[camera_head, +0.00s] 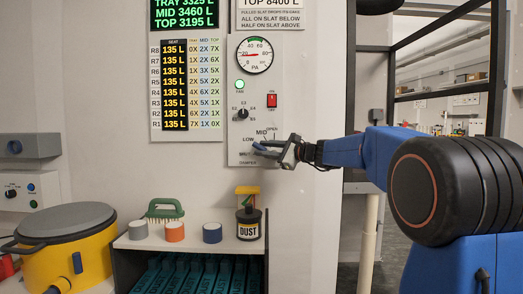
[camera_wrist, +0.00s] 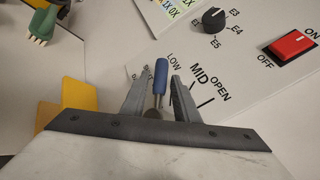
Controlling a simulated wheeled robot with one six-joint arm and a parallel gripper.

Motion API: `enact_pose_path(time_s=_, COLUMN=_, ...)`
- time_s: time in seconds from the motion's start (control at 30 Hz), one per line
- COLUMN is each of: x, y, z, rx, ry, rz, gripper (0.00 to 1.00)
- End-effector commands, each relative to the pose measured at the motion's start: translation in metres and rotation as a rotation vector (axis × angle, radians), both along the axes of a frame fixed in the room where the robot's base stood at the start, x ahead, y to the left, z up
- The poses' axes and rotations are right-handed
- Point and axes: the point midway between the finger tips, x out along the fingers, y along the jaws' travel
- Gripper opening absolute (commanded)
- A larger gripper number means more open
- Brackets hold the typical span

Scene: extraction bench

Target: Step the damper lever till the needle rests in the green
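The damper lever (camera_wrist: 161,78) has a blue handle and stands between the two grey fingers of my gripper (camera_wrist: 158,90) in the wrist view. The fingers are open, with a gap visible on each side of the handle. The handle is near the LOW mark; MID and OPEN lie to its right. In the head view my gripper (camera_head: 278,150) is at the lower part of the panel (camera_head: 240,120) and partly hides the lever. The round gauge (camera_head: 254,55) has a green arc at its top. Its red needle appears to point left, outside the green.
A red rocker switch (camera_head: 272,100) and a black selector knob (camera_head: 242,114) sit above the lever. Below is a shelf (camera_head: 190,243) with a dust jar (camera_head: 248,229), tape rolls and a green brush (camera_head: 164,210). A yellow drum (camera_head: 70,255) stands at left.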

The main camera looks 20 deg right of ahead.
Motion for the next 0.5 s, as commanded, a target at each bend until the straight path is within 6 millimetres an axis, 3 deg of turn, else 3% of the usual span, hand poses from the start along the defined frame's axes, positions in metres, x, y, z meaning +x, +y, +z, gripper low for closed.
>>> enact_pose_path(time_s=0.2, x=0.0123, y=0.0085, z=-0.0006, rx=0.000, ry=0.001, rz=-0.001, gripper=0.28)
enact_pose_path(time_s=0.5, x=0.0134, y=0.0092, z=-0.0002, rx=0.000, ry=0.001, rz=-0.001, gripper=0.28)
